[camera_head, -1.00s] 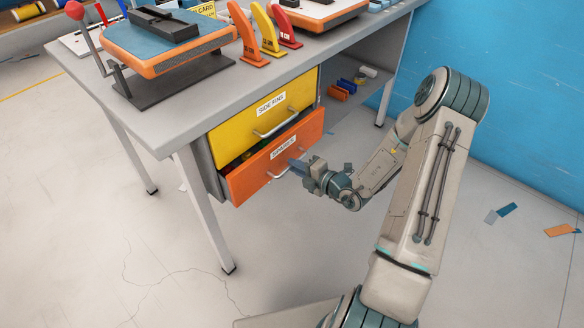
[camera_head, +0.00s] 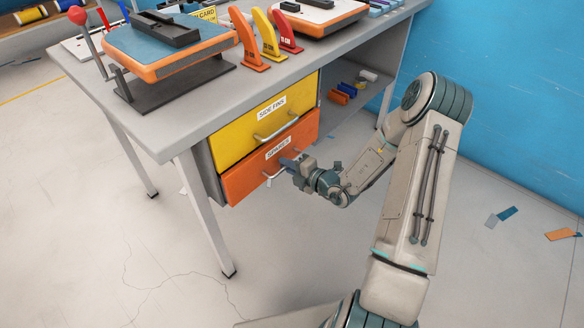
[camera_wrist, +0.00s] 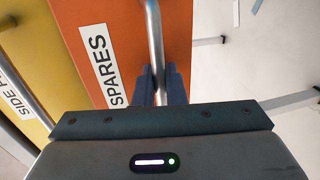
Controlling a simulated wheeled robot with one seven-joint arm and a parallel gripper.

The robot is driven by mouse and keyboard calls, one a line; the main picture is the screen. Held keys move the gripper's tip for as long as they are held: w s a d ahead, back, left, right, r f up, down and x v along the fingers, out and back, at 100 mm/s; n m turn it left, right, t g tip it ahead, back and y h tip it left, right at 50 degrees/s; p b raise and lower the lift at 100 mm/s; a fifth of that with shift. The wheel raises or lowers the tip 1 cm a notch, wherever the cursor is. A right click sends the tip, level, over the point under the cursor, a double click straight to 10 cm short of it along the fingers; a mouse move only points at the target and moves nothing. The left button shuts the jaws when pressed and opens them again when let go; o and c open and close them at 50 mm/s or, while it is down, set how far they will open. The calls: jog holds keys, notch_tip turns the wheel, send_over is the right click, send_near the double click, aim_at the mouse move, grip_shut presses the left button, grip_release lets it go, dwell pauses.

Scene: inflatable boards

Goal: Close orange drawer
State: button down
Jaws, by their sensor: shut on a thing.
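The orange drawer (camera_head: 240,181), labelled SPARES, is the lower drawer under the grey workbench. In the head view its front sits about level with the yellow drawer above, with no open gap showing. My gripper (camera_head: 290,163) is at the right part of the drawer's front, shut on its metal handle. In the wrist view the fingers (camera_wrist: 160,84) close around the handle bar (camera_wrist: 155,42), next to the SPARES label on the orange front (camera_wrist: 122,20).
The yellow SIDE FINS drawer (camera_head: 232,136) sits directly above and looks shut. The workbench top (camera_head: 190,122) carries boards and coloured fins. A bench leg (camera_head: 207,215) stands left of the drawers. An open shelf with small blocks (camera_head: 340,96) is to the right.

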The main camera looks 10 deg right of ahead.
jog(key=shift+x, duration=1)
jog(key=shift+r, duration=0.25)
jog(key=c, duration=1.9)
grip_release()
jog(key=shift+w+a, duration=0.1)
jog(key=shift+a, duration=0.05)
jog(key=p+v, duration=0.3)
jog(key=v, duration=1.1)
